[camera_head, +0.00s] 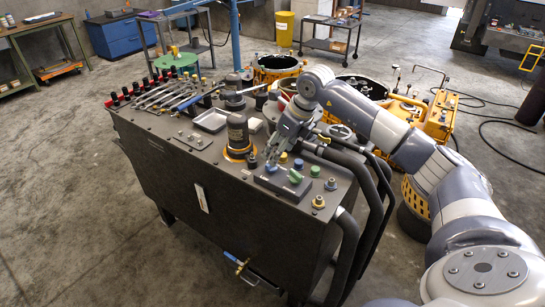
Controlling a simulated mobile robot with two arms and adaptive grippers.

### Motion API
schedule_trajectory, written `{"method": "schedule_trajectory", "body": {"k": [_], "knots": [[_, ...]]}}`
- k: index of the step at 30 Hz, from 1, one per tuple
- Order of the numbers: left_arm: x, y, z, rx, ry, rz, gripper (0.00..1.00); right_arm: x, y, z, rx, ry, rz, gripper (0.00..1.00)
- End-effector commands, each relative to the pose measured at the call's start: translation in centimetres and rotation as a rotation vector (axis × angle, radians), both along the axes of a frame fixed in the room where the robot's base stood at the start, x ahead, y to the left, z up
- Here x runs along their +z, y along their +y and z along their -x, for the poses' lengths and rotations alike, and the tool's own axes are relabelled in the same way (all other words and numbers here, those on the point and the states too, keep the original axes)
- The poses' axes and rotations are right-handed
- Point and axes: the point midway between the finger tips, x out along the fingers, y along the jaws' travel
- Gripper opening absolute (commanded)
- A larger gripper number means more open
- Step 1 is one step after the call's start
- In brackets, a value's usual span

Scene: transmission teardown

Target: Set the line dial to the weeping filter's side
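A dark box-shaped cart (150,150) fills the middle of the view. Two dark filter canisters stand on its top: a nearer one (237,132) with an amber ring at its base, and a farther one (233,92). I cannot make out which one weeps. A dark control block (283,187) at the near right of the top carries a blue knob (271,167) and a green knob (295,176). I cannot tell which part is the line dial. My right gripper (273,158) points down just above the blue knob; contact and finger gap are unclear. My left gripper is out of view.
More coloured knobs (315,171) and a brass fitting (318,202) sit right of the block. A metal tray (211,120) and several tools lie farther left. Thick black hoses (355,165) curve along the cart's right side. Open floor (60,180) lies left.

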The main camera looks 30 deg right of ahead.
Motion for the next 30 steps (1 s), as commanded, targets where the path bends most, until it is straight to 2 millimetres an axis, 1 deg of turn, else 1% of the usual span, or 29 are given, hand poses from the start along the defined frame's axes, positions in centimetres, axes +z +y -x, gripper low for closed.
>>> {"method": "schedule_trajectory", "body": {"k": [3, 9, 13, 20, 21, 23, 24, 27, 30], "knots": [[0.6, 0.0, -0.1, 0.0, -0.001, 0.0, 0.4, -2.0, 0.4, -0.8, 0.002, 0.002, -0.003, 0.58], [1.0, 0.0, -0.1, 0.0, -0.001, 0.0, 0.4, -4.3, 0.8, -1.7, 0.001, 0.0, -0.003, 0.58], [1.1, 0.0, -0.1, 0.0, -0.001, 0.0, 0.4, -4.9, 0.8, -1.9, 0.001, -0.002, -0.001, 0.58], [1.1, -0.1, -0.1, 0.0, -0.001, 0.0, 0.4, -5.0, 0.8, -1.9, 0.001, -0.002, -0.001, 0.58], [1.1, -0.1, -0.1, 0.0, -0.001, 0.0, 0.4, -5.0, 0.9, -1.9, 0.001, -0.002, -0.001, 0.56], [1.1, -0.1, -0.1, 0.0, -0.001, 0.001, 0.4, -5.0, 0.8, -1.9, 0.001, -0.002, -0.001, 0.42], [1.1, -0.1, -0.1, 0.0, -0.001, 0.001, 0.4, -5.0, 0.8, -1.9, 0.001, -0.002, -0.001, 0.33], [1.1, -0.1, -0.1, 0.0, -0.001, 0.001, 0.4, -5.0, 0.8, -1.9, 0.001, -0.002, -0.001, 0.14], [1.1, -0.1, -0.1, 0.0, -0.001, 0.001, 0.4, -5.0, 0.9, -1.9, 0.001, -0.002, -0.001, 0.14]]}}
